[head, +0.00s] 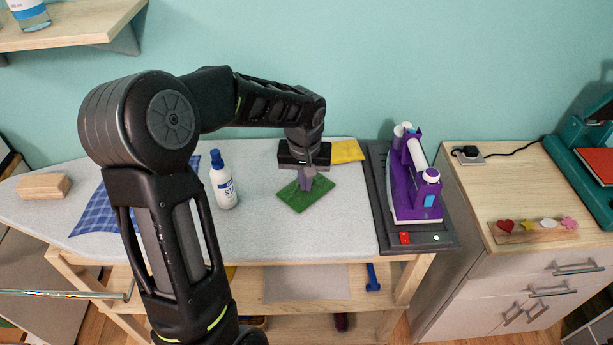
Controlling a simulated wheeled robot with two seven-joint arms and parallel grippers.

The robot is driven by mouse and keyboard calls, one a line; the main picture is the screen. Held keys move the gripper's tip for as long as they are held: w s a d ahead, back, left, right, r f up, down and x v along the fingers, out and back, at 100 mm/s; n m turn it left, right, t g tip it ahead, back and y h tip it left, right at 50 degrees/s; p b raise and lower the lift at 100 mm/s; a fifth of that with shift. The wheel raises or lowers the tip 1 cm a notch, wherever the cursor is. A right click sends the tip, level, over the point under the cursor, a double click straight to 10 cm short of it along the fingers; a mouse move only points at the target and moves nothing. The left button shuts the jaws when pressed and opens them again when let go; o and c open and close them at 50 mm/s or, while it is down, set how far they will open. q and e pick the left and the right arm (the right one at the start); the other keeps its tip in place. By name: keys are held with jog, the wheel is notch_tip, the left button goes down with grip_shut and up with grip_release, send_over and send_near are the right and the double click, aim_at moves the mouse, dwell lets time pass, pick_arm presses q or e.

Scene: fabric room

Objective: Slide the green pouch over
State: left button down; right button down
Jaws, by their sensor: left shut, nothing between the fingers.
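The green pouch (306,196) lies flat on the grey ironing board (270,228), turned at an angle. My left gripper (305,186) points down over the pouch's upper part, with its fingers shut and nothing between them. The fingertips are at or just above the pouch; I cannot tell whether they touch it. The gripper hides part of the pouch's far edge. My right gripper is not in view.
A yellow cloth (347,151) lies behind the gripper. A purple iron (411,180) stands on a dark pad (440,237) to the right.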

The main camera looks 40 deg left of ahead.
pick_arm(q)
jog(key=shift+s+d+f, duration=0.3)
jog(key=shift+s+f, duration=0.2)
jog(key=shift+s, duration=0.15)
jog(key=shift+a, duration=0.1)
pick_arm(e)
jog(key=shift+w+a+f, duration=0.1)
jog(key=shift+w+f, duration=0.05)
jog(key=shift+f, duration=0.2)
pick_arm(q)
jog(key=shift+w+r+p, duration=0.2)
jog(key=shift+r+p, duration=0.25)
jog(key=shift+r, duration=0.15)
jog(key=shift+a+r, duration=0.1)
jog(key=shift+r, duration=0.05)
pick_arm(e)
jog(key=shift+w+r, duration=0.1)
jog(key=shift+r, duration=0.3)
pick_arm(q)
jog(key=shift+r, duration=0.1)
jog(key=shift+w, duration=0.1)
